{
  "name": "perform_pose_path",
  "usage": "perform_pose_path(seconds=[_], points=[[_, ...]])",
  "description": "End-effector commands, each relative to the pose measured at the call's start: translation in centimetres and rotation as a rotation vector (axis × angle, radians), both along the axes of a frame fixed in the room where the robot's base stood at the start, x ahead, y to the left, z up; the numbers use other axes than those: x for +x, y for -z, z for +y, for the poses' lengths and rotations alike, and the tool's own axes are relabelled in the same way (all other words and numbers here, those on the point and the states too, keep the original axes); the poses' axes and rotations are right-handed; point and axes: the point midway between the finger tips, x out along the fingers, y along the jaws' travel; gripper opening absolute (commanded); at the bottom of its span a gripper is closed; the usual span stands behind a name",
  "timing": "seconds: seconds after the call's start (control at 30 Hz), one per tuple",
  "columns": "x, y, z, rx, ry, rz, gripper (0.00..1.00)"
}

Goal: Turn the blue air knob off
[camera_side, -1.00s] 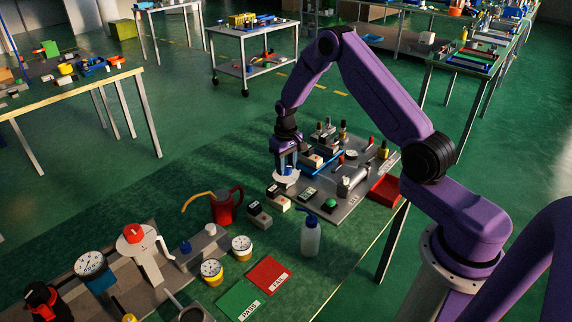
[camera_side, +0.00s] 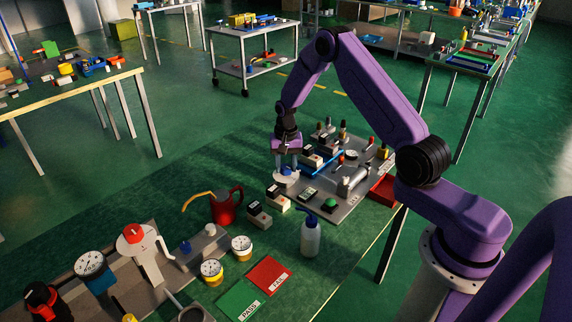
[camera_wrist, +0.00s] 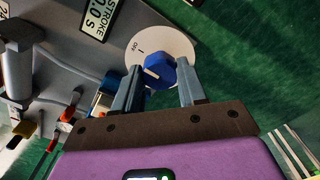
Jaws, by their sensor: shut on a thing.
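The blue air knob (camera_wrist: 160,72) sits on a round white dial plate (camera_wrist: 170,38) in the wrist view. The plate carries the word OFF and a short mark at its left side. A pale line shows on the left part of the knob. My gripper (camera_wrist: 158,82) has one finger on each side of the knob and is shut on it. In the side view my gripper (camera_side: 287,165) points down at the white plate (camera_side: 284,182) on the near left corner of the grey press panel. The fingers hide most of the knob there.
A stroke display (camera_wrist: 99,17) lies beside the dial in the wrist view. Clamps, a cylinder (camera_side: 352,181) and a green button (camera_side: 331,204) crowd the panel. A red jug (camera_side: 227,207) and a squeeze bottle (camera_side: 310,236) stand nearby. Green mat lies clear left of the dial.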

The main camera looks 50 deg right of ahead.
Motion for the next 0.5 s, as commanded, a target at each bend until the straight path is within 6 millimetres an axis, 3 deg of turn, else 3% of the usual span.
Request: perform_pose_path(seconds=[0.47,0.5], points=[[-0.06,0.05,0.00,0.001,0.018,0.002,0.11],[-0.06,0.05,0.00,0.001,0.018,0.002,0.44]])
